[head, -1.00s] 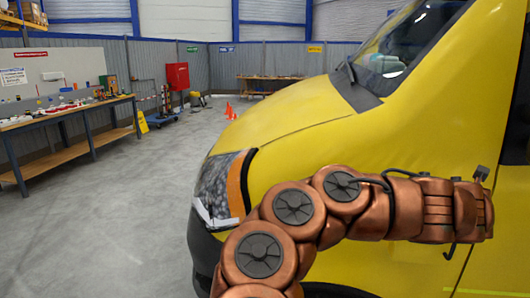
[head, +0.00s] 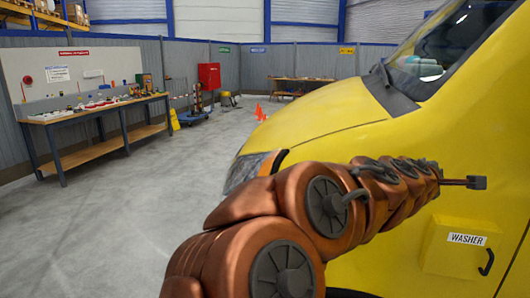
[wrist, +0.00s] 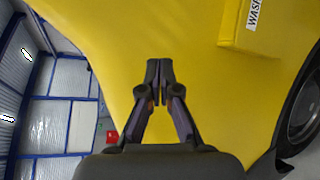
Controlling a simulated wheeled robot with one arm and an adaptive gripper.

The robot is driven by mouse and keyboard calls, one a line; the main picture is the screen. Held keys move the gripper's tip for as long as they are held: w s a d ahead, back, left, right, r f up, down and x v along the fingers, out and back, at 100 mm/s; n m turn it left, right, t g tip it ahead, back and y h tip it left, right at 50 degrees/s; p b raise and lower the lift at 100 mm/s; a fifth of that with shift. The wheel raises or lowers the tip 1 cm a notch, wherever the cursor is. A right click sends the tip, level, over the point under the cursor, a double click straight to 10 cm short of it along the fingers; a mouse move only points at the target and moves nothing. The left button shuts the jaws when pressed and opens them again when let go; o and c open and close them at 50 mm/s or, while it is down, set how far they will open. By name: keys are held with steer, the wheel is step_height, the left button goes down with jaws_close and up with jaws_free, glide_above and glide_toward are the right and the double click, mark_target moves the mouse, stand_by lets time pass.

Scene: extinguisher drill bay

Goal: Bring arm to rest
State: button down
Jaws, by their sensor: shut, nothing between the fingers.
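My arm reaches from the lower middle of the head view toward the right, in front of the yellow van (head: 340,115). My gripper (head: 480,182) is at the arm's far end, small in the head view, against the van's yellow side. In the wrist view my gripper (wrist: 159,68) shows its two fingers together at the tips, with nothing between them. I cannot tell the exact gap to the van.
A yellow box labelled WASHER (head: 460,247) with a dark handle is on the van's side, below my gripper. The grey floor at left is open.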

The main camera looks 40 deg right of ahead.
steer(key=w+a+f+m+y, duration=0.3)
steer(key=a+f+y, duration=0.2)
steer(key=a+f, duration=0.55)
steer(key=w+a+f+m+y, duration=0.35)
steer(key=a+f, duration=0.45)
steer(key=a, duration=0.6)
steer(key=s+a+f+g+y, duration=0.1)
steer(key=s+a+f+y, duration=0.2)
steer(key=a, duration=0.8)
steer(key=s+a+f+n+g+y, duration=0.1)
steer(key=s+a+f+g+y, duration=0.1)
steer(key=s+a, duration=0.4)
steer(key=a+f+y, duration=0.1)
steer(key=a+f, duration=0.1)
steer(key=a, duration=0.3)
steer(key=shift+s+g+y, duration=0.2)
steer(key=shift+g+y, duration=0.1)
steer(key=shift+y, duration=0.05)
steer(key=shift+d, duration=0.15)
